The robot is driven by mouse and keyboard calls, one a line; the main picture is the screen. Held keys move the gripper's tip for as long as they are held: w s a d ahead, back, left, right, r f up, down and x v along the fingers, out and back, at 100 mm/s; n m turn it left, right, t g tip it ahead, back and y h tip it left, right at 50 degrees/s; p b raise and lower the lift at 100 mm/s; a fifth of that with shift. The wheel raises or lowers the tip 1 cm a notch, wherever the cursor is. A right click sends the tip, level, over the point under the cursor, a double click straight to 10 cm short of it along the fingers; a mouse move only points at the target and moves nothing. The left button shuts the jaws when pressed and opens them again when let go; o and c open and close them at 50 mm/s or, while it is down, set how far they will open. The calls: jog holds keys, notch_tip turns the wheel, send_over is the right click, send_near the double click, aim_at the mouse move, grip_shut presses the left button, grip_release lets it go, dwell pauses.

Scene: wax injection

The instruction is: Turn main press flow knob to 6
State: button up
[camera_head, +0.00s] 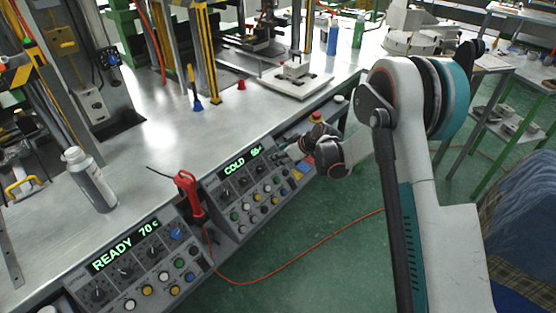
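Two sloped control panels run along the bench front. The near-left panel (142,262) reads "READY 70 c" and has a row of dark knobs above coloured buttons. The farther panel (252,188) reads "COLD" with a number too small to read surely, and has similar dark knobs and buttons. Labels and dial marks are too small to read, so I cannot tell which is the main press flow knob or its setting. My gripper (285,147) is at the far right end of the COLD panel, small and partly hidden by my wrist. I cannot tell whether it touches a knob.
A red-handled tool (189,196) stands between the panels, with an orange cable trailing to the floor. A silver bottle (90,180) stands on the bench (150,150). A white plate (297,82) lies toward the back. Green floor (300,250) is open in front of the bench.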

jog(key=shift+x, duration=1)
jog(key=c, duration=1.1)
grip_shut()
